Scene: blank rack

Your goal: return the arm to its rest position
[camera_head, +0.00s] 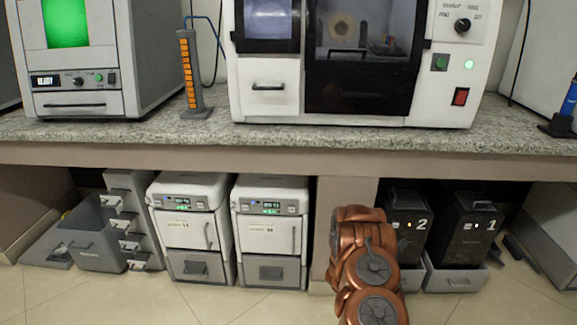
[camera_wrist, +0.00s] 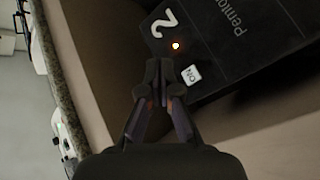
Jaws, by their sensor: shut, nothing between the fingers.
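My arm (camera_head: 368,265) shows in the head view as copper-coloured links at the lower right of centre, in front of the support under the counter. Its gripper end is hidden there. In the wrist view my gripper (camera_wrist: 158,88) is shut and empty, with its fingertips together. Beyond the fingertips is the black box marked 2 (camera_wrist: 235,50), with a lit yellow light and an ON button (camera_wrist: 191,75). I cannot tell how far the fingertips are from the box. The same box 2 (camera_head: 407,235) stands under the counter in the head view, right of my arm.
The granite counter (camera_head: 330,140) carries a large white machine (camera_head: 268,100), a grey machine with a green window (camera_head: 150,60) and an orange-striped column (camera_head: 189,75). Below stand two white units (camera_head: 187,225), grey bins (camera_head: 100,240) and black box 1 (camera_head: 475,230). The tiled floor in front is clear.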

